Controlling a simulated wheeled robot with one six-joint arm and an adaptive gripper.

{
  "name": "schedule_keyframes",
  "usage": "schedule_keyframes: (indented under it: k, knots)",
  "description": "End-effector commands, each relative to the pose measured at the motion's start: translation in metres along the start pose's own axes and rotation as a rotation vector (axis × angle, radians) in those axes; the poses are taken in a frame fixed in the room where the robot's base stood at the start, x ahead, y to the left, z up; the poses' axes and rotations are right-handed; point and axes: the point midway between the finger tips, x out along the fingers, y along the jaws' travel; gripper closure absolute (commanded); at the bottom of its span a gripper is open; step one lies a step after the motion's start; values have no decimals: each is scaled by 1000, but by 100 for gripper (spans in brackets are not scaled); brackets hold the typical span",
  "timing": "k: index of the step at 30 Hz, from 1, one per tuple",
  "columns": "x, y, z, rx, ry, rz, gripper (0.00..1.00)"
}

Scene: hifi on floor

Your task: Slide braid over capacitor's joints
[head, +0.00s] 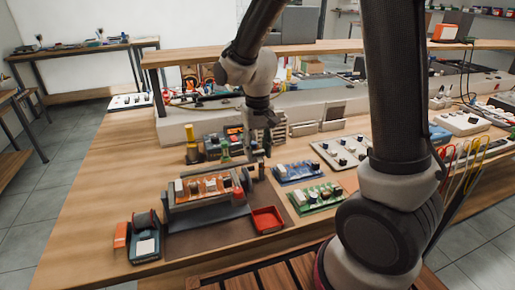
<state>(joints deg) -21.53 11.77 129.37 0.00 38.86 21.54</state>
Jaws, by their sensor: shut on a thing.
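My gripper (262,148) points down above the right end of a board holder (208,208) on the workbench. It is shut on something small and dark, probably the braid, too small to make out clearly. The holder carries an orange-brown circuit board (205,187) with several pale and dark blocky parts on it. I cannot tell which part is the capacitor, and its joints are too small to see. The gripper is apart from the board, up and to its right.
A red tray (267,219) lies right of the holder. A blue board (298,172), a green board (316,197) and a white board (342,152) lie further right. A dark device (145,240) stands front left. The bench's left side is clear. My arm hides part of the right.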

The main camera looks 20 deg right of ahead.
Motion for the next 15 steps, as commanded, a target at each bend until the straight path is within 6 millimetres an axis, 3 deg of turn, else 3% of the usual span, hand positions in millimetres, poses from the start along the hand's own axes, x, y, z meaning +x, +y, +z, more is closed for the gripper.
schedule_keyframes:
  k: [8,15]
  knots:
    - [0,-20,0,-4,0,0,100]
    - [0,-79,0,-8,0,0,100]
